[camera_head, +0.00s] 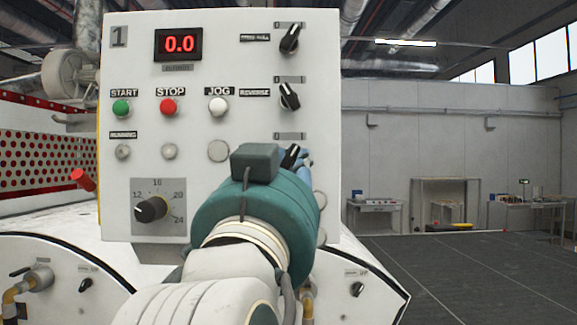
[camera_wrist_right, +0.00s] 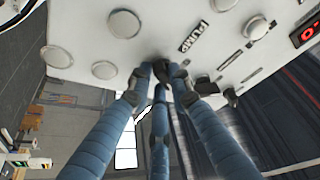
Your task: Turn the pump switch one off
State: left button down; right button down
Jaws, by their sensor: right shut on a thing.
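The pump switch is a black rotary knob (camera_head: 291,154) on the right side of the white control panel (camera_head: 230,120), below two similar knobs. Its pointer tilts up and to the right in the head view. My right gripper (camera_wrist_right: 160,78) has its blue fingers closed around this knob (camera_wrist_right: 174,71) in the right wrist view. A "PUMP" label (camera_wrist_right: 193,37) sits beside the knob there. In the head view my teal right wrist hides the label and most of the fingers. My left gripper is not in view.
The press roll knob (camera_head: 290,38) and reverse knob (camera_head: 290,96) are above. The green start (camera_head: 121,107), red stop (camera_head: 168,106) and white jog (camera_head: 218,106) buttons are left, with a speed dial (camera_head: 151,209) below.

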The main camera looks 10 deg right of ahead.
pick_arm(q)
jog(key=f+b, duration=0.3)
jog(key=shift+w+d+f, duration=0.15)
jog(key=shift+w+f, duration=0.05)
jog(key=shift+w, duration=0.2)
pick_arm(e)
jog(key=n+y, duration=0.3)
jog(key=n, duration=0.2)
jog(key=n+t+y, duration=0.1)
jog(key=n+y, duration=0.1)
jog(key=n, duration=0.4)
jog(key=d+n+t+y, duration=0.1)
jog(key=n+y, duration=0.2)
jog(key=n, duration=0.3)
jog(key=shift+s+r+y, duration=0.15)
jog(key=shift+r+y, duration=0.15)
jog(key=shift+r, duration=0.05)
jog(key=shift+n, duration=0.3)
jog(key=c, duration=1.8)
grip_release()
jog(key=shift+f, duration=0.1)
jog(key=shift+c, duration=0.2)
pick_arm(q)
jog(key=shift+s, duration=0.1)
pick_arm(e)
jog(key=v, duration=0.7)
jog(key=shift+s, duration=0.15)
